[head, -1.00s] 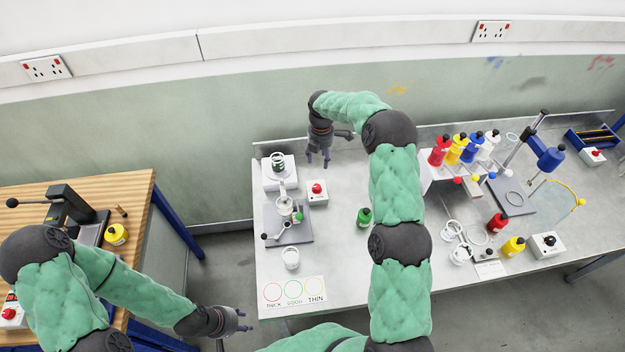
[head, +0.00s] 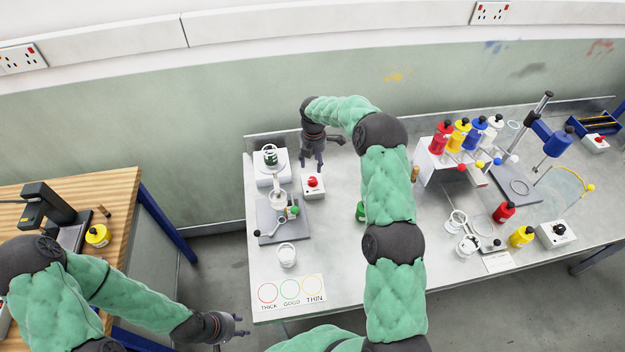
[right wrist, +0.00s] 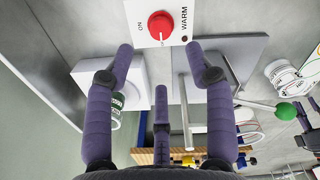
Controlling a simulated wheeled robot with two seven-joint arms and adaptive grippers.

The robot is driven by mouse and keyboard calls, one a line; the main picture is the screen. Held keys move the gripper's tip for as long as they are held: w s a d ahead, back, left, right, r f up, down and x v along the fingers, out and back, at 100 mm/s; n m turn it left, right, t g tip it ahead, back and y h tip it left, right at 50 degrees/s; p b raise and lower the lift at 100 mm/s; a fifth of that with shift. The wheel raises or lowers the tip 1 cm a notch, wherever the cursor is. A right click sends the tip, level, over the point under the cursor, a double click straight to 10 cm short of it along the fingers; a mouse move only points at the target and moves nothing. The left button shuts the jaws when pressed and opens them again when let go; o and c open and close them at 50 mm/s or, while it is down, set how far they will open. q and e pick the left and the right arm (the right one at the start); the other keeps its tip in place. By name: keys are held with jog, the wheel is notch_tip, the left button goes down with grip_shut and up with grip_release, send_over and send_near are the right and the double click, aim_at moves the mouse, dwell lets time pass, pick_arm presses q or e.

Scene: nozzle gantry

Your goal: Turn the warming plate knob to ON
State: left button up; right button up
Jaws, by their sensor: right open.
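The warming plate knob (head: 313,182) is red and sits on a small white box (head: 314,193) on the grey bench. In the right wrist view the red knob (right wrist: 160,25) is at the top, with "ON" printed to its left and "WARM" to its right. I cannot tell its exact setting. My right gripper (head: 314,166) is open and empty, pointing down just behind the box. In the right wrist view its spread purple fingers (right wrist: 160,60) are below the knob, apart from it. My left gripper (head: 242,325) hangs in front of the gap between the tables, far from the knob.
A white unit holding a green-banded item (head: 271,155) stands left of the box. A stand with a ring and green ball (head: 292,211) is in front. A white cup (head: 287,254) stands nearer. A green bottle (head: 360,211) is partly hidden by my right arm.

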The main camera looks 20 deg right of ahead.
aim_at(312, 179)
notch_tip(312, 179, down, 10)
jog(key=shift+r, duration=0.25)
grip_shut()
